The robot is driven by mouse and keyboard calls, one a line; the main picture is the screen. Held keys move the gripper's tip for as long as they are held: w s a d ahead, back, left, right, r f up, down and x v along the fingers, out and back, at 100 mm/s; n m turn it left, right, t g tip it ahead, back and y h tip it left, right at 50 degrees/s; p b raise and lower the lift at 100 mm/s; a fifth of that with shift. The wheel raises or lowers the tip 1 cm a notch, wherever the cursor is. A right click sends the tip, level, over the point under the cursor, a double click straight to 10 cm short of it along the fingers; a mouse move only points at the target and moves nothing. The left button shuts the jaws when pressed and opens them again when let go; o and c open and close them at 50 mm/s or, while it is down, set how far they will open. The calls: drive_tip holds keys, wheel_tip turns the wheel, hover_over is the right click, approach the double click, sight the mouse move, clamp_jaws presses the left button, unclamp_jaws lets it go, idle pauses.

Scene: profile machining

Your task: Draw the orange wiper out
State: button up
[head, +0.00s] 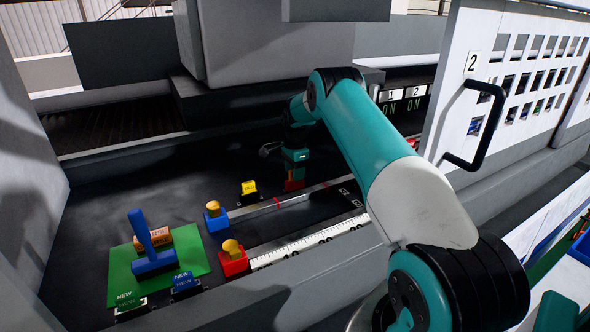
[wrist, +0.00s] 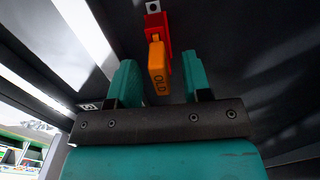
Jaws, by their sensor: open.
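In the wrist view, an orange block marked OLD (wrist: 157,69) sits in a red holder (wrist: 155,27). My open gripper (wrist: 160,76) has one teal finger on each side of it, with visible gaps between the block and both fingers. Another orange block with lettering (head: 184,238) lies on a green mat (head: 200,264) behind a blue T-shaped handle (head: 153,261).
Blue (head: 217,224) and red (head: 234,265) holders carry yellow-orange pieces beside two rails, one with a scale (head: 305,243). A white door with black handle (head: 476,125) stands right.

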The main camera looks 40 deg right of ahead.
drive_tip(key=shift+f, duration=0.1)
clamp_jaws()
idle(0.3)
drive_tip(key=shift+r+p, duration=0.8)
drive_tip(key=shift+r, duration=0.75)
drive_tip(key=shift+r, duration=0.15)
drive_tip(key=shift+r+p, duration=0.3)
drive_tip(key=shift+r, duration=0.15)
drive_tip(key=shift+r+p, duration=1.1)
drive_tip(key=shift+r, duration=0.9)
